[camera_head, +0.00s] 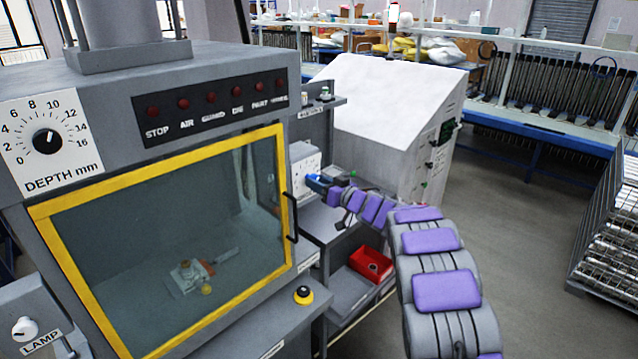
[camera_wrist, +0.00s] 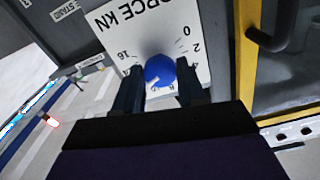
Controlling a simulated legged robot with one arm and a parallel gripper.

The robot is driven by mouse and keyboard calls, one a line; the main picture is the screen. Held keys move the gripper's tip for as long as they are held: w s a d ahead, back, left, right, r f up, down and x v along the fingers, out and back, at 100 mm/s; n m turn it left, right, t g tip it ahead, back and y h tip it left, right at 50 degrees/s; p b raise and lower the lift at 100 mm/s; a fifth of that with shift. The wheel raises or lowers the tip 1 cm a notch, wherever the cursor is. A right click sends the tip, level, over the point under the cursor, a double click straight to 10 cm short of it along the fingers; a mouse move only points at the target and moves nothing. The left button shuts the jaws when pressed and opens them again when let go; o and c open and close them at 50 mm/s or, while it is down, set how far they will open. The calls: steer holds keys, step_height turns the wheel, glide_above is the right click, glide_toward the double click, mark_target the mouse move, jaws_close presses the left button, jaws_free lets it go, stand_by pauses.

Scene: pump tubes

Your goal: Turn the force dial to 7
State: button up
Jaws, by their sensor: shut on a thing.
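The force dial is a blue round knob (camera_wrist: 159,70) on a white plate (camera_wrist: 120,22) marked "FORCE kN", upside down in the wrist view. The numbers 0, 2 and 4 show at its right and 16 at its left; the lower numbers are partly hidden by the knob and fingers. A pale mark shows on the knob's lower left, but I cannot read its exact value. My gripper (camera_wrist: 157,82) has its two dark fingers closed on either side of the knob. In the head view my gripper (camera_head: 320,183) is at the white dial plate (camera_head: 304,158), hiding most of the knob.
A yellow-framed guard door (camera_head: 165,240) with a dark handle (camera_head: 290,217) stands left of the dial. A depth dial (camera_head: 47,142) is at far left. A red bin (camera_head: 370,264) sits below my arm. A white sloped cabinet (camera_head: 385,95) stands behind. Open floor lies to the right.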

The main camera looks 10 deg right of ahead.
steer(key=shift+d+f+n+b, duration=0.1)
steer(key=shift+n+b, duration=0.95)
steer(key=shift+n, duration=3.1)
steer(key=shift+f+n+b, duration=0.1)
steer(key=shift+n+b, duration=0.95)
steer(key=shift+n, duration=3.1)
steer(key=o, duration=1.1)
steer(key=shift+r, duration=0.1)
steer(key=shift+c, duration=0.2)
steer(key=p+v, duration=0.2)
steer(key=v, duration=1.5)
steer(key=shift+d+p, duration=0.15)
steer(key=shift+p, duration=0.15)
